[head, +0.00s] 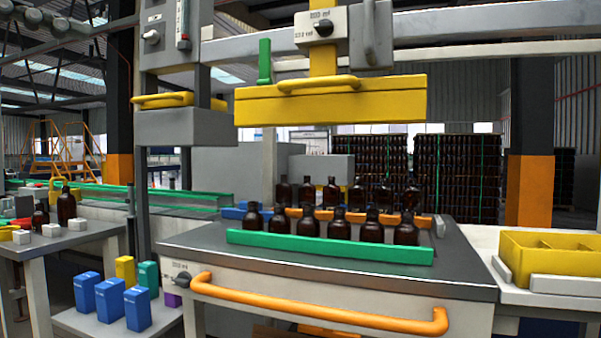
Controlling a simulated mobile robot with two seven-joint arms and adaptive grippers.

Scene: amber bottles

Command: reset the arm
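Neither of my grippers shows in the head view, and no part of my arms can be made out. Amber bottles stand upright in two rows on a grey machine table (200,240). The front row (338,226) stands behind a green rail (330,246). The back row (332,192) stands behind an orange rail (300,212). A yellow press head (330,104) with a handle hangs above the bottles, clear of them.
An orange bar handle (320,309) runs along the machine's front. At left, a side table (75,238) holds bottles and white blocks; blue boxes (110,300) stand on a lower shelf. At right is a yellow divided crate (545,262). Stacked bottle racks stand behind.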

